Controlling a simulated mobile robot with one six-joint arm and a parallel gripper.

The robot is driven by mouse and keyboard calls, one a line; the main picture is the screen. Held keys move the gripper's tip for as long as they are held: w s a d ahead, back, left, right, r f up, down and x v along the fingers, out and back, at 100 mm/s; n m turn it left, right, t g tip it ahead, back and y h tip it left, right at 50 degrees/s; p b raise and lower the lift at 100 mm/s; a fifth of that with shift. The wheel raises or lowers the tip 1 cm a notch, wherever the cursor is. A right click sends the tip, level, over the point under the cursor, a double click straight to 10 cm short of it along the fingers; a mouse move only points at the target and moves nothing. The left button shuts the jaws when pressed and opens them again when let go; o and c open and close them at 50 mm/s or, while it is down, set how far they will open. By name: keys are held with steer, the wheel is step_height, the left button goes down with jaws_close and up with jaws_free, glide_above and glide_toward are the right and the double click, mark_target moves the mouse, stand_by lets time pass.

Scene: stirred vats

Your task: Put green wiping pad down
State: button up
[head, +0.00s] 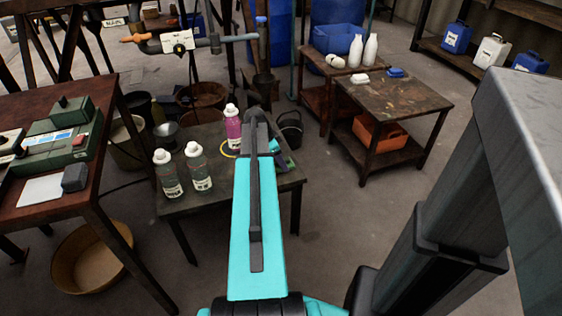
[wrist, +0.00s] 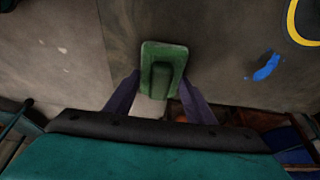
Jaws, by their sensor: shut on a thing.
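The green wiping pad (wrist: 176,52) is a rounded block with a raised grip on top, in the middle of the wrist view. My gripper (wrist: 161,82) is shut on it, with a dark finger on each side of the grip. The pad is over the grey worn top of the low table (wrist: 60,50), near its edge. I cannot tell whether it touches the surface. In the head view my gripper (head: 275,148) is at the right part of this table (head: 228,190), and my arm hides most of the pad.
A magenta bottle (head: 233,128) stands just left of my gripper, and two grey-green bottles (head: 198,167) stand further left. A blue smear (wrist: 266,66) and part of a yellow ring (wrist: 296,28) lie on the tabletop. A black bucket (head: 291,132) is behind the table.

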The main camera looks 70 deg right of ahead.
steer(key=shift+f, duration=0.15)
steer(key=o, duration=1.2)
steer(key=shift+c, duration=0.2)
steer(key=p+v, duration=0.2)
steer(key=v, duration=1)
